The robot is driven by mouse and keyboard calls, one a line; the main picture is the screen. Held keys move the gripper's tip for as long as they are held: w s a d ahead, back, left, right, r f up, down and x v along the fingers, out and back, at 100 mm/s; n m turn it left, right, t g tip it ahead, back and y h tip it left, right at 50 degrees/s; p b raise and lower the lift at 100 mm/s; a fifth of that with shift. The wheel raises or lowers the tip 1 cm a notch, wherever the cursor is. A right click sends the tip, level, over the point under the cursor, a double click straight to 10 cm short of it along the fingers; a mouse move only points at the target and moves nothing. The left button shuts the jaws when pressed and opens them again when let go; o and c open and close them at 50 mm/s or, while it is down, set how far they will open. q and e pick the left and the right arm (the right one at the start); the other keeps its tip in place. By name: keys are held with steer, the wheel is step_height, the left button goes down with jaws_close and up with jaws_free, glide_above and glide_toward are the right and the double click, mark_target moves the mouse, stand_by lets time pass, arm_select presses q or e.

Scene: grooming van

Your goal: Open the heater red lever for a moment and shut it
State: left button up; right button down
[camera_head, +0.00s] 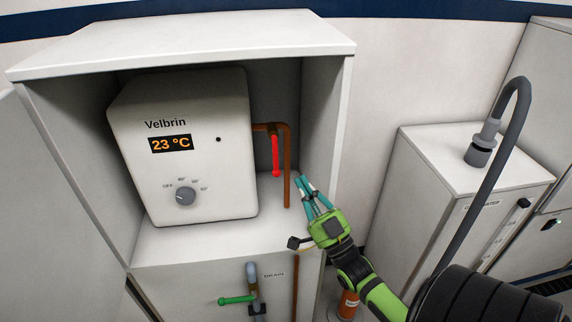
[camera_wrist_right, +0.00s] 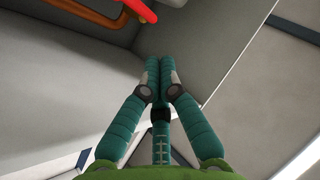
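The heater (camera_head: 183,145) is a white box marked Velbrin, with a display reading 23 °C and a grey knob, inside an open white cabinet. Its red lever (camera_head: 275,156) hangs straight down from a copper pipe (camera_head: 287,165) at the heater's right side. In the right wrist view part of the red lever (camera_wrist_right: 140,9) shows at the top edge. My right gripper (camera_head: 303,184) is below and right of the lever, apart from it. Its teal fingers (camera_wrist_right: 160,66) are together at the tips with nothing between them. My left gripper is not in view.
The cabinet's right wall (camera_head: 323,105) stands close to my right gripper. A green lever (camera_head: 237,300) sits on the drain pipe below. A white cabinet with a grey hose (camera_head: 520,95) stands at the right. The shelf before the heater is clear.

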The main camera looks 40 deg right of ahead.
mark_target(276, 153)
steer(key=w, duration=0.6)
steer(key=shift+w+r+p, duration=0.15)
steer(key=shift+r+p, duration=0.2)
steer(key=shift+r, duration=0.05)
steer(key=n+t+y+b, duration=0.1)
steer(key=b, duration=0.3)
steer(key=w+f+n+t+y+b, duration=0.1)
steer(key=n+b, duration=0.1)
steer(key=b, duration=0.2)
steer(key=shift+w+d+f+y+b, duration=0.1)
steer(key=shift+d+f+y+b, duration=0.05)
steer(key=shift+d+y+b, duration=0.2)
